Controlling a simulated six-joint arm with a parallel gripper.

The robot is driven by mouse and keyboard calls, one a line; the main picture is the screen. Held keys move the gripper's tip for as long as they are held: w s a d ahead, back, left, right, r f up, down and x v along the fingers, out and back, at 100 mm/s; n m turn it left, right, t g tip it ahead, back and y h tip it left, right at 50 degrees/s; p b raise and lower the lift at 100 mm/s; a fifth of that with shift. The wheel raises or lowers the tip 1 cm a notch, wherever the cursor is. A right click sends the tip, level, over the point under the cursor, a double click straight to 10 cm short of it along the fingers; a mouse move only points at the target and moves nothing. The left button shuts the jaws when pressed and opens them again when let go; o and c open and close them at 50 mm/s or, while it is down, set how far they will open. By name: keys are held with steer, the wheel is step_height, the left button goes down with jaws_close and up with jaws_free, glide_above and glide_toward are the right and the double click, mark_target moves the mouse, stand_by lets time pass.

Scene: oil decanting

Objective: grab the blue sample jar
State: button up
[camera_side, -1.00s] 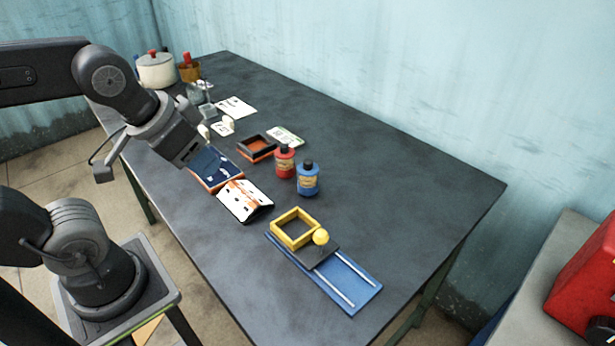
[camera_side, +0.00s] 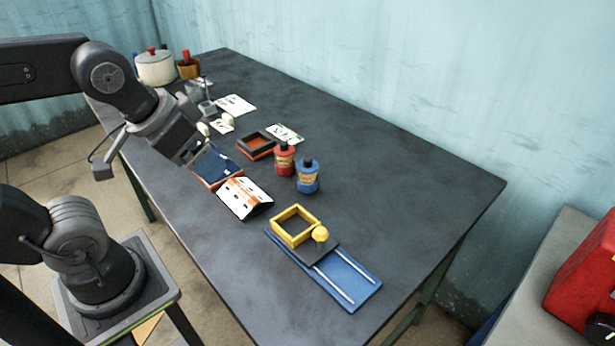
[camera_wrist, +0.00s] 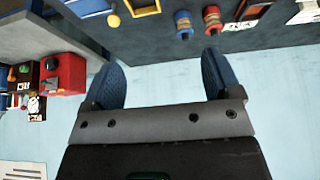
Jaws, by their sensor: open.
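The blue sample jar (camera_side: 308,178) has a dark cap and a tan label. It stands upright on the dark table, just in front and to the right of a similar red jar (camera_side: 284,160). In the wrist view the blue jar (camera_wrist: 183,24) is near the top edge, beyond the fingers. My gripper (camera_wrist: 162,76) is open, with nothing between its two dark blue fingers. In the side view my wrist hangs over the table's left part, well apart from the jar, and the fingertips are hard to make out.
A yellow square frame (camera_side: 276,232) and a yellow ball sit by a blue railed board (camera_side: 352,284) in front of the jars. A black-and-orange tray (camera_side: 243,148) and a white printed piece (camera_side: 236,203) lie left of them. Table right of the jars is clear.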

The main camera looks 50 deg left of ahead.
steer(key=m+g+y, duration=0.2)
steer(key=m+y, duration=1.1)
steer(key=m, duration=0.8)
glide_toward(308, 159)
steer(key=x, duration=0.7)
steer(key=shift+s+a+f, duration=0.1)
steer(key=shift+s+f, duration=0.1)
steer(key=shift+f, duration=0.1)
steer(key=shift+w+r+x, duration=0.1)
steer(key=shift+w+x, duration=0.05)
steer(key=shift+x, duration=1.15)
steer(key=shift+w+r+x, duration=0.1)
steer(key=shift+w+x, duration=0.05)
steer(key=shift+x, duration=1.15)
steer(key=shift+c, duration=0.3)
steer(key=c, duration=1.3)
